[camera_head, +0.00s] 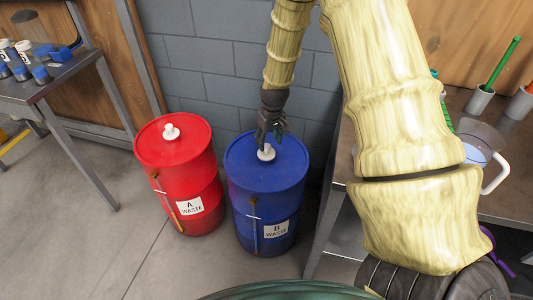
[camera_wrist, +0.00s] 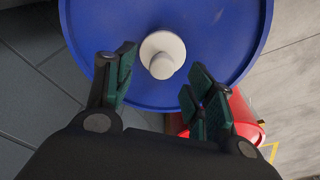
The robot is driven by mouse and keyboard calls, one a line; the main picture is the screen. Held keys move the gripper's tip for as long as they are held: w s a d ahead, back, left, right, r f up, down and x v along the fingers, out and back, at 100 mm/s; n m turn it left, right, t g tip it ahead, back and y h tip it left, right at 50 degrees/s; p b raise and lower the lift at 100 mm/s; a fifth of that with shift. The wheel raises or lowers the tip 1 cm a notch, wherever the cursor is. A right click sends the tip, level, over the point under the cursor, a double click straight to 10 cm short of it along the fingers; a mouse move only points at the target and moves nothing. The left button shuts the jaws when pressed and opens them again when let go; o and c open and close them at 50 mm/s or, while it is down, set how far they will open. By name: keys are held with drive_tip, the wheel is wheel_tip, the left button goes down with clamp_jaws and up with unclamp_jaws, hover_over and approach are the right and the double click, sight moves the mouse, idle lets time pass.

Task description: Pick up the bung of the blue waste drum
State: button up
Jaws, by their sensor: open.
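The blue waste drum (camera_head: 266,192) stands on the floor with a label reading "B WASTE". Its white bung (camera_head: 266,153) sits on the drum's top. In the wrist view the bung (camera_wrist: 162,54) shows as a round white piece with a knob on the blue lid (camera_wrist: 225,30). In the wrist view my gripper (camera_wrist: 158,80) is open and empty, one finger on each side below the bung. I cannot tell the exact height gap.
A red drum (camera_head: 180,170) marked "A WASTE" with its own white bung (camera_head: 171,131) stands left of the blue drum. A grey block wall (camera_head: 205,60) is behind. A metal bench (camera_head: 335,205) is close on the right, and a table (camera_head: 75,80) with jars is at left.

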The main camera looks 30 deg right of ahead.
sight(267, 145)
drive_tip(key=shift+w+a+f, duration=0.1)
drive_tip(key=shift+w+f, duration=0.1)
drive_tip(key=shift+f, duration=0.65)
drive_tip(key=shift+w+f, duration=0.2)
drive_tip(key=shift+f, duration=0.65)
drive_tip(key=shift+w+a+f, duration=0.1)
drive_tip(key=shift+w+f, duration=0.1)
drive_tip(key=shift+f, duration=0.65)
drive_tip(key=c, duration=1.1)
